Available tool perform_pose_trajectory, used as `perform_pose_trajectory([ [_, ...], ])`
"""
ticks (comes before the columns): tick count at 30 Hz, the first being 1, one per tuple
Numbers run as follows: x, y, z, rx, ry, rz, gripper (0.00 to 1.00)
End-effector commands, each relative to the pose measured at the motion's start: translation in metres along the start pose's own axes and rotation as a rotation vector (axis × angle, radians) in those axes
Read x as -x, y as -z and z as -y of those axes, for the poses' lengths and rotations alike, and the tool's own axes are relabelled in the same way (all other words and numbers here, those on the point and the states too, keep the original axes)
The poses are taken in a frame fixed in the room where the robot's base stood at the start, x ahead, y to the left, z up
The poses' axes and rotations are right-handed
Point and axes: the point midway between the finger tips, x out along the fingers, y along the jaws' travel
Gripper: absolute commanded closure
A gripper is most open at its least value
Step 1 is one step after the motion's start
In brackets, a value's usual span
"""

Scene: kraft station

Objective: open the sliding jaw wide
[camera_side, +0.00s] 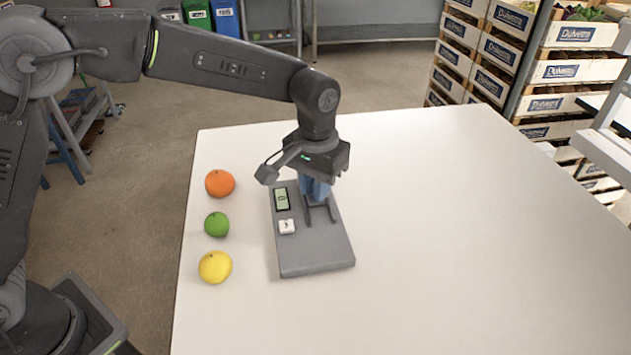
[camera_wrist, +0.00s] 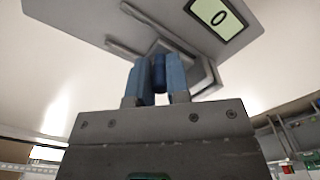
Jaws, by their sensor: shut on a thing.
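A flat grey fixture (camera_side: 315,258) lies on the white table, with a small display (camera_side: 282,199) that reads 0 in the wrist view (camera_wrist: 218,16). Grey jaw bars (camera_side: 332,211) stand on its right side; they also show in the wrist view (camera_wrist: 205,77), close to the fingertips. My gripper (camera_side: 316,193) is over the far right part of the fixture, pointing down. In the wrist view its two blue fingers (camera_wrist: 158,62) are shut on a dark blue post (camera_wrist: 158,75) between them. The fingers hide much of the jaw, so I cannot tell its exact gap.
A white block (camera_side: 287,226) with a dark mark sits on the fixture below the display. An orange fruit (camera_side: 219,183), a green fruit (camera_side: 216,224) and a yellow fruit (camera_side: 215,267) stand left of the fixture. The table (camera_side: 450,230) is clear to the right.

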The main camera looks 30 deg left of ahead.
Motion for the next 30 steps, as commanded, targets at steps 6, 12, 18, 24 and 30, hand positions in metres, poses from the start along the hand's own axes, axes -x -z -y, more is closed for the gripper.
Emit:
perform_pose_trajectory([
  [6,0.001,-0.037,-0.038,-0.007,-0.002,-0.001,1.00],
  [12,0.001,-0.060,-0.061,-0.003,-0.002,-0.001,1.00],
  [18,0.001,-0.064,-0.065,-0.001,-0.003,0.000,1.00],
  [24,0.001,-0.065,-0.066,-0.002,-0.005,0.002,0.80],
  [30,0.001,-0.064,-0.065,-0.001,-0.003,0.001,0.73],
])
